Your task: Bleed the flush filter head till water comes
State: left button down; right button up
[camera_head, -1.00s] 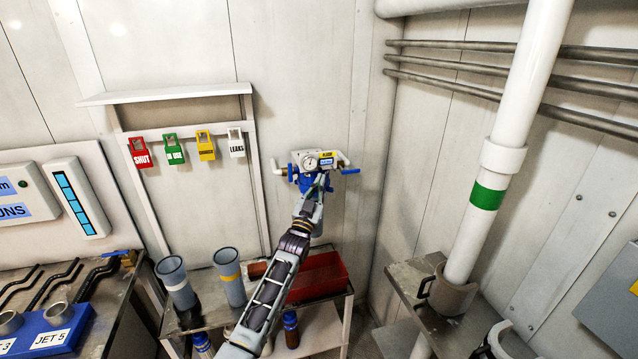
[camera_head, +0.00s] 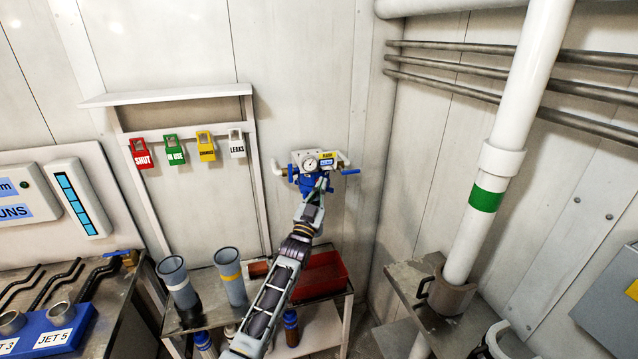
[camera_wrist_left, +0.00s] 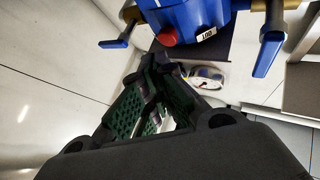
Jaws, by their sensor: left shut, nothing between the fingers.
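The flush filter head (camera_head: 308,183) is blue and hangs on the back wall below a round gauge (camera_head: 311,162). A blue-handled valve stands at each side: left handle (camera_head: 277,170), right handle (camera_head: 350,172). In the left wrist view the blue head (camera_wrist_left: 200,14) fills the top, with a red button (camera_wrist_left: 167,37) on it beside a small white label. Blue levers show at left (camera_wrist_left: 115,43) and right (camera_wrist_left: 268,52). My left gripper (camera_head: 319,187) is shut and empty, just in front of the head; its fingers (camera_wrist_left: 165,68) are below the red button, apparently apart from it. No water shows.
Coloured tags (camera_head: 174,150) hang on a rack to the left. A white pipe with a green band (camera_head: 487,198) stands at the right.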

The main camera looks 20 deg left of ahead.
pick_arm(q)
jog(key=s+d+p, duration=0.1)
jog(key=s, duration=0.1)
jog(key=s+d+p, duration=0.1)
jog(key=s, duration=0.1)
jog(key=shift+d, duration=0.4)
dwell(0.6)
